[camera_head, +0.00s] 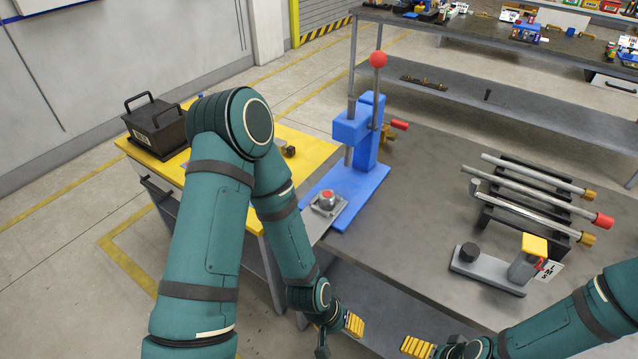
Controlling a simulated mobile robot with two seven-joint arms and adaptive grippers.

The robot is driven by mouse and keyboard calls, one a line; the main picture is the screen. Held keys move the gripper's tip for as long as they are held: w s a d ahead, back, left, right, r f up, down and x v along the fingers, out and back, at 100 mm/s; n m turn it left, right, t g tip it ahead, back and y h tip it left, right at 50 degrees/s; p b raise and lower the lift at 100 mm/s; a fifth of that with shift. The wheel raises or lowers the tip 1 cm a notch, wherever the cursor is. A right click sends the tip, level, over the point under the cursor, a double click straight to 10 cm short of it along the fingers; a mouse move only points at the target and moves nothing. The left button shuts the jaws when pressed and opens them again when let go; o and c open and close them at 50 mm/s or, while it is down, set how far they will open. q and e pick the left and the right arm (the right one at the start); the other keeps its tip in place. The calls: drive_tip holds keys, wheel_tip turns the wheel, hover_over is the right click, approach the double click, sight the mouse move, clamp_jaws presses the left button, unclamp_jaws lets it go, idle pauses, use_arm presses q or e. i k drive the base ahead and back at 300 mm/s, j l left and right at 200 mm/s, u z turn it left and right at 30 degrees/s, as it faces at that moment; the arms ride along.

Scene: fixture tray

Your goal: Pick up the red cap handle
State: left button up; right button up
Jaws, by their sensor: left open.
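A long metal rod handle with a red cap (603,220) lies on a dark rack (508,218) at the right of the grey table, between two rods with brass-coloured ends (588,194). My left gripper (340,338) is open and empty at the bottom middle, in front of the table's near edge and well away from the rods. My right gripper (420,347) is at the bottom edge, also apart from the rack. Only part of it shows, with one yellow pad, so its opening is unclear.
A blue press (365,140) with a red-ball lever (378,60) stands left of the rack. A grey fixture with a yellow block (534,245) sits in front of the rack. A black case (155,125) stands on the yellow table. The grey tabletop (420,215) between press and rack is clear.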

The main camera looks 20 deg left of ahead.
sight(326, 203)
drive_tip(key=j+u, duration=0.1)
drive_tip(key=u, duration=0.25)
drive_tip(key=j+u, duration=0.15)
drive_tip(key=u, duration=0.2)
drive_tip(key=j+z, duration=0.35)
drive_tip(key=z, duration=0.15)
